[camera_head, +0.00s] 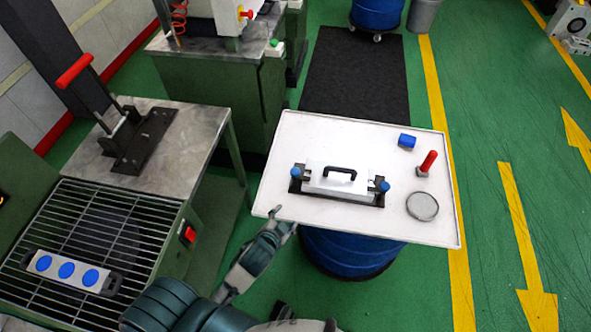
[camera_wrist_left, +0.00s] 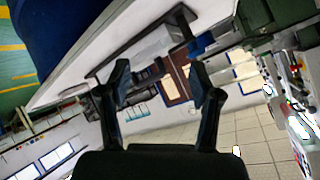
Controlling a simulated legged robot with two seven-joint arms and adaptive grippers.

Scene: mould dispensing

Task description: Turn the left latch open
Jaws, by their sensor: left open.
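A white mould (camera_head: 338,180) with a black handle on top sits on a dark base on the white tabletop. The left latch (camera_head: 296,172) has a blue knob and stands at the mould's left end. The right latch (camera_head: 384,187), also blue-knobbed, is at the other end. My left gripper (camera_head: 281,228) is at the front left edge of the tabletop, in front of and below the left latch and apart from it. In the left wrist view my left gripper (camera_wrist_left: 162,82) is open with nothing between its fingers. My right gripper is out of view.
The white tabletop (camera_head: 275,190) stands on a blue drum (camera_head: 345,250). It also holds a blue cylinder (camera_head: 407,141), a red-handled tool (camera_head: 428,163) and a round grey dish (camera_head: 422,206). A grille (camera_head: 120,220) and a red-handled press (camera_head: 140,135) are at the left.

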